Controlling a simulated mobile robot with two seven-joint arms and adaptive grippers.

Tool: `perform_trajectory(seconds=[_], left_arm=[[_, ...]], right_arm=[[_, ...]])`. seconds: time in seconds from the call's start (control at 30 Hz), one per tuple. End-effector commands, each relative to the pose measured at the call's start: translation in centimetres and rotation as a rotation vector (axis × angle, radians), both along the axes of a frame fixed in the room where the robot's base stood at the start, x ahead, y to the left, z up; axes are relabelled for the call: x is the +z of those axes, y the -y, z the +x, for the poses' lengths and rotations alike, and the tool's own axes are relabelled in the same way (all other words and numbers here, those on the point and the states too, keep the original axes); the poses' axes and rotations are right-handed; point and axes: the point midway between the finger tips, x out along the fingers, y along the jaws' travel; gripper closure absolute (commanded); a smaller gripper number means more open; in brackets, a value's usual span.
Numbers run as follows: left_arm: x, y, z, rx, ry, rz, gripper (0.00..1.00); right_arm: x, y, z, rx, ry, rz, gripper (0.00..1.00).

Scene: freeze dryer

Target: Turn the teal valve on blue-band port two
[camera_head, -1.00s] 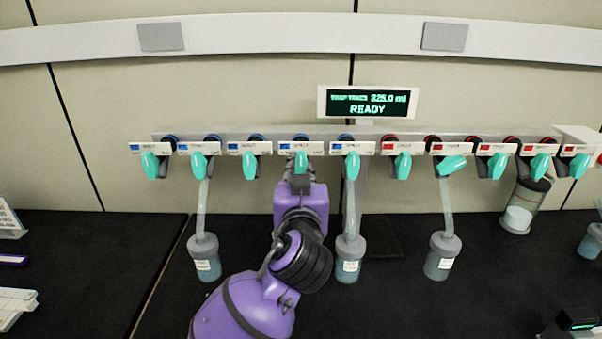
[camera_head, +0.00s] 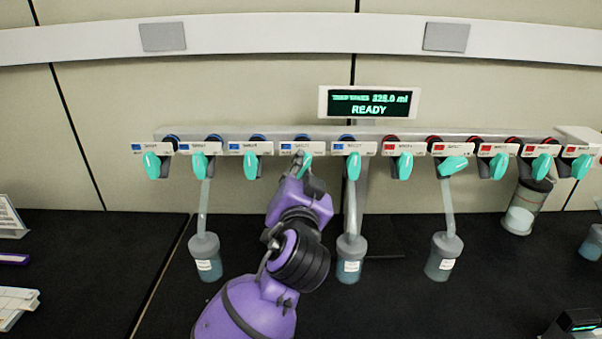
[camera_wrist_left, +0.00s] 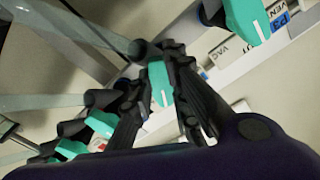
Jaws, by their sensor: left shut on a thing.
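The manifold carries a row of teal valves, with blue bands on the left ports and red bands on the right ones. My left gripper (camera_head: 302,162) is shut on the fourth teal valve from the left (camera_head: 307,168), a blue-band port. In the left wrist view, the fingers (camera_wrist_left: 165,75) sit on either side of this teal handle (camera_wrist_left: 160,84). The neighbouring valve (camera_wrist_left: 247,18) there has a blue label reading P3. The held port's own number is not readable. My right gripper is not in view.
Teal valves stand close on both sides of the held one. Flasks hang from ports nearby, one to the left (camera_head: 205,267) and one just right of my arm (camera_head: 350,268). A display (camera_head: 367,104) above the manifold reads READY.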

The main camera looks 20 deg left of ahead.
Motion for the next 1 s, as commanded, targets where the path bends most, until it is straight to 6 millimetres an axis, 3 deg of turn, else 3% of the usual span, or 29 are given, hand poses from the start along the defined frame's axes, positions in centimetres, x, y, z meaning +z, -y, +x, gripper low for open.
perform_trajectory(seconds=[0.5,1.0], left_arm=[[0.28,-0.29,-0.10,-0.001,-0.115,0.396,1.00],[0.37,-0.33,-0.13,-0.001,-0.151,0.522,1.00]], right_arm=[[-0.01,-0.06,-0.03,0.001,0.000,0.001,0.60],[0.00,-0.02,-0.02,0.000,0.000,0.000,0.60]])
